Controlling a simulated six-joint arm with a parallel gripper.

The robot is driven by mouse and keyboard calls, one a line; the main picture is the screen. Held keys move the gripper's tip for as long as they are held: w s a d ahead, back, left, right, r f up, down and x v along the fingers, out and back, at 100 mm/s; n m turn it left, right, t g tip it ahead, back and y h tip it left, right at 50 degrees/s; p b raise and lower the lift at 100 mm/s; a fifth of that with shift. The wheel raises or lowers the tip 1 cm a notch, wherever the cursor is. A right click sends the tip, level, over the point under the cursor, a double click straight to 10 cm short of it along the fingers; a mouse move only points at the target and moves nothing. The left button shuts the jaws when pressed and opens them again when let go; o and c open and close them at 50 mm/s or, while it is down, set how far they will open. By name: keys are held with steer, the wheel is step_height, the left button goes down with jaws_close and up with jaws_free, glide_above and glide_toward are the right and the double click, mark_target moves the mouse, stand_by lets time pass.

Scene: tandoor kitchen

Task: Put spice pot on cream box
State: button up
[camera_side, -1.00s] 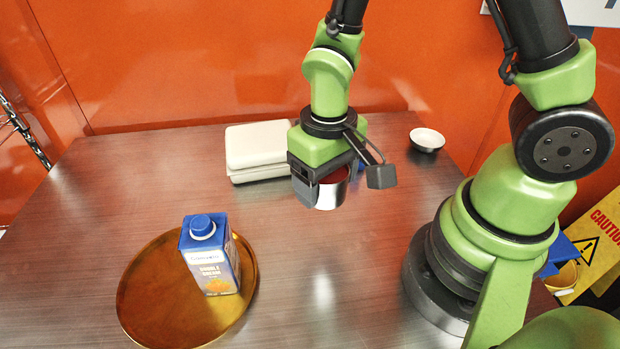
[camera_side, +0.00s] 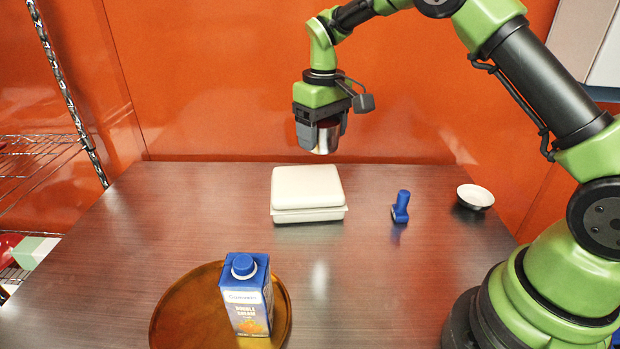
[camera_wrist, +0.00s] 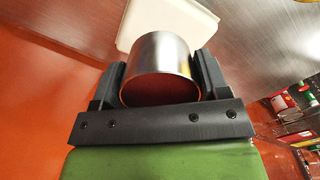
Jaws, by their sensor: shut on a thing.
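The spice pot (camera_side: 325,139) is a small shiny metal cylinder held in my gripper (camera_side: 321,140), which is shut on it. In the wrist view the pot (camera_wrist: 160,57) sits between the two black fingers, with a reddish inside or content showing. The cream box (camera_side: 307,187) lies closed on the table, with a flat lid. In the side view the pot appears raised above the box's back edge. In the wrist view the cream box (camera_wrist: 150,16) shows partly behind the pot, which hides some of it.
A blue and white cream carton (camera_side: 246,292) stands on a round brass tray (camera_side: 190,312) at the front. A blue stamp-like object (camera_side: 401,206) and a small white bowl (camera_side: 475,197) are to the right of the box. The table (camera_side: 170,220) left of the box is clear.

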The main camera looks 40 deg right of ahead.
mark_target(321, 188)
step_height(321, 188, down, 9)
steer(key=shift+f, duration=0.2)
steer(key=shift+f, duration=0.1)
steer(key=o, duration=0.9)
steer(key=shift+o, duration=0.2)
